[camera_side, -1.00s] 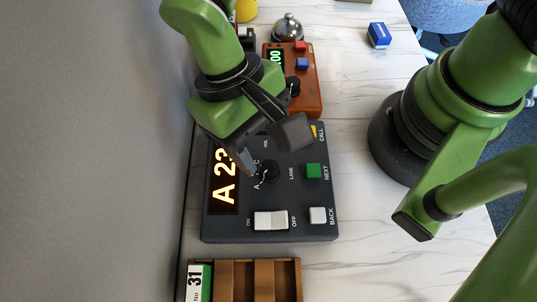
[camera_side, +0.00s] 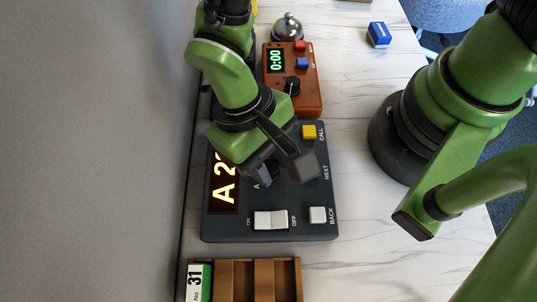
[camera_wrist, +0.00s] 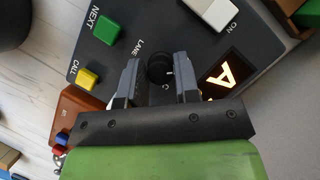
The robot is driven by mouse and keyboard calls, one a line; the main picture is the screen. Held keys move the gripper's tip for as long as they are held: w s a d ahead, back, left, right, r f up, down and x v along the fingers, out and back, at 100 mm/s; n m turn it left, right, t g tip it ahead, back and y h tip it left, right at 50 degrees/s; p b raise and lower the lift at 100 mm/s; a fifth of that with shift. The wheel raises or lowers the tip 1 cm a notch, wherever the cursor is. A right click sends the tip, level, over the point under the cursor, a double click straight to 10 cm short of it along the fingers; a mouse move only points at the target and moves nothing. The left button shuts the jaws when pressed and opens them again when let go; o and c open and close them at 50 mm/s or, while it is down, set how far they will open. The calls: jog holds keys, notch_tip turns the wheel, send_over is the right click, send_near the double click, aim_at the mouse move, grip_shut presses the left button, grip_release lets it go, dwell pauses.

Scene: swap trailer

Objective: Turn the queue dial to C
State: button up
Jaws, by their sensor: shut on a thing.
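The dark grey queue console (camera_side: 225,228) lies on the table with a lit orange display (camera_side: 224,190) beginning "A 2". Its black round dial (camera_wrist: 160,70) shows in the wrist view between the two fingers of my gripper (camera_wrist: 157,72). My gripper is shut on the dial. A white letter C shows beside the dial; the pointer's exact direction cannot be told. In the side view my gripper (camera_side: 282,172) comes down over the console and hides the dial, while the letter A shows by the left finger.
The console also has a yellow CALL button (camera_side: 309,132), a green NEXT button (camera_wrist: 107,30), a white BACK button (camera_side: 318,215) and a white ON/OFF rocker (camera_side: 271,220). An orange timer box (camera_side: 308,92) and bell (camera_side: 287,26) stand behind; a wooden tray (camera_side: 265,280) lies in front.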

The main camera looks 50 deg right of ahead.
jog(key=m+y, duration=0.1)
jog(key=m, duration=0.2)
jog(key=shift+m+y, duration=0.3)
jog(key=shift+m, duration=0.1)
jog(key=m+t+y, duration=0.1)
jog(key=m, duration=0.3)
jog(key=shift+d+m, duration=0.15)
jog(key=shift+m, duration=0.15)
jog(key=m+t+y, duration=0.1)
jog(key=m, duration=0.3)
jog(key=shift+s, duration=0.1)
jog(key=m+t, duration=0.2)
jog(key=m, duration=0.2)
jog(key=shift+m+y, duration=0.3)
jog(key=shift+y, duration=0.1)
jog(key=o, duration=0.9)
jog(key=shift+c, duration=0.2)
